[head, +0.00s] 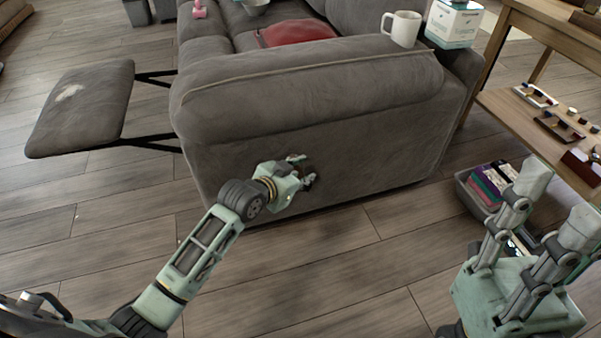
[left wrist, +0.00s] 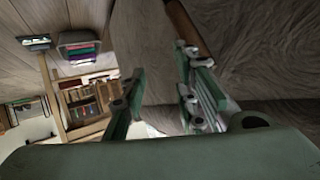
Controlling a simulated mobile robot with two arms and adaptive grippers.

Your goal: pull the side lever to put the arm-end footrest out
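The grey sofa (head: 320,130) stands with its arm side facing me. The arm-end footrest (head: 80,108) is out at the left, held level on black struts, with a pale patch on top. My left gripper (head: 304,169) is low beside the sofa's side panel, its fingers apart. In the left wrist view a brown lever (left wrist: 187,27) lies by the tip of the right-hand finger of my left gripper (left wrist: 160,78); I cannot tell if they touch. The lever is mostly hidden in the head view. My right gripper (head: 556,202) is open and empty at the lower right.
A white mug (head: 401,28) and a box (head: 454,22) stand on the sofa. A red cushion (head: 296,33) lies on the seat. A wooden shelf table (head: 530,120) and a grey bin of books (head: 465,192) are at the right. The floor in front is clear.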

